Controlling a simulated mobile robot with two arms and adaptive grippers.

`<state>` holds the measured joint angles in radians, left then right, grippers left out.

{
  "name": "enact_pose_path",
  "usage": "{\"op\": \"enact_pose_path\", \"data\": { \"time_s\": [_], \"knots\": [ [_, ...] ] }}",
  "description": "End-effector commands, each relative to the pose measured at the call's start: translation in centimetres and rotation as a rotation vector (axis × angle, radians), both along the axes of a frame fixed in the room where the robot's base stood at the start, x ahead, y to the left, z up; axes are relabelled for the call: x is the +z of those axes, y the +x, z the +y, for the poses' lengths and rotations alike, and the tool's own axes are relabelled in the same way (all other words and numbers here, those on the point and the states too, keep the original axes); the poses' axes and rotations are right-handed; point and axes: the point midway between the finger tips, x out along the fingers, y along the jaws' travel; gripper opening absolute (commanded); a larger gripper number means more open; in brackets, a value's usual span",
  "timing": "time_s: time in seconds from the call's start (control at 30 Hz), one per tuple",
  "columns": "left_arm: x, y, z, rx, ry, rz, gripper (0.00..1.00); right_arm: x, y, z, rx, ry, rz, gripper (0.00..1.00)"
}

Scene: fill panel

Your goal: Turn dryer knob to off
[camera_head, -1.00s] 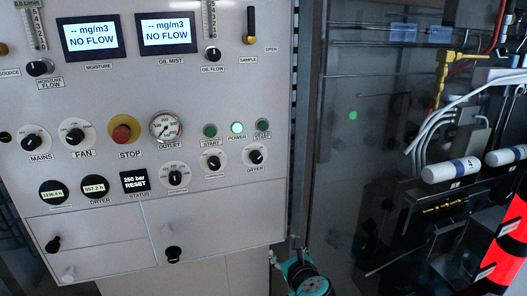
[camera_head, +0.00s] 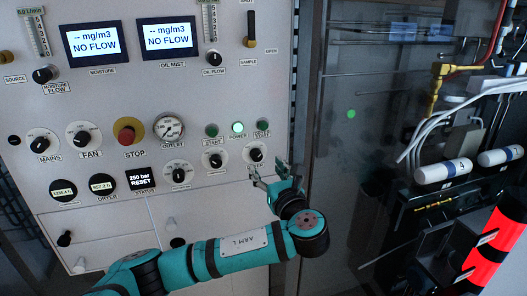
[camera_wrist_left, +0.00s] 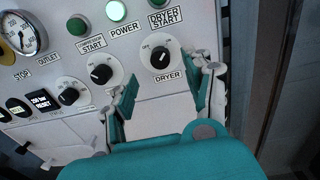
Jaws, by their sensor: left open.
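The dryer knob (camera_head: 255,155) is a black knob on a white round dial, at the right end of the lower knob row on the grey panel. It also shows in the left wrist view (camera_wrist_left: 160,58), above the "DRYER" label. The exact setting of its pointer is hard to read. My left gripper (camera_head: 269,173) is open and empty, just below and right of the knob in the head view. In the left wrist view its fingers (camera_wrist_left: 166,88) are spread below the knob, one to each side, and appear apart from it. My right gripper is not in view.
Another knob (camera_wrist_left: 101,72) sits close left of the dryer knob. The green dryer start button (camera_head: 262,126) is just above it. A red stop button (camera_head: 126,131) is further left. A dark glass door (camera_head: 350,150) lies right of the panel edge.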

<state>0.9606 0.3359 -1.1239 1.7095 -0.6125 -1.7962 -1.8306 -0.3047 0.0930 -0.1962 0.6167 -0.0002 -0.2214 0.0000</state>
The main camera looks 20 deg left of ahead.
Motion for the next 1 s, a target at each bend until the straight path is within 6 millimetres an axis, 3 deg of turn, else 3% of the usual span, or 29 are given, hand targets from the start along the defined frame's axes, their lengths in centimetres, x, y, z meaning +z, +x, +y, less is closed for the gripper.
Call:
{"op": "enact_pose_path", "data": {
  "time_s": [0.1,0.3,0.73,1.0],
  "knots": [
    [0.4,2.0,1.6,0.004,0.003,0.001,0.52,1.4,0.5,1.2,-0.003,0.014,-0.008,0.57],
    [0.3,4.4,3.2,0.001,0.001,0.0,0.52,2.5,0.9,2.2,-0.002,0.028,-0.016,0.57],
    [0.0,5.4,3.9,0.0,-0.001,-0.001,0.52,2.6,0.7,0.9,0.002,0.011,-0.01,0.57],
    [0.0,5.3,3.9,-0.001,-0.001,-0.001,0.2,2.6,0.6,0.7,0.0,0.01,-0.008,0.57]
  ]
}}
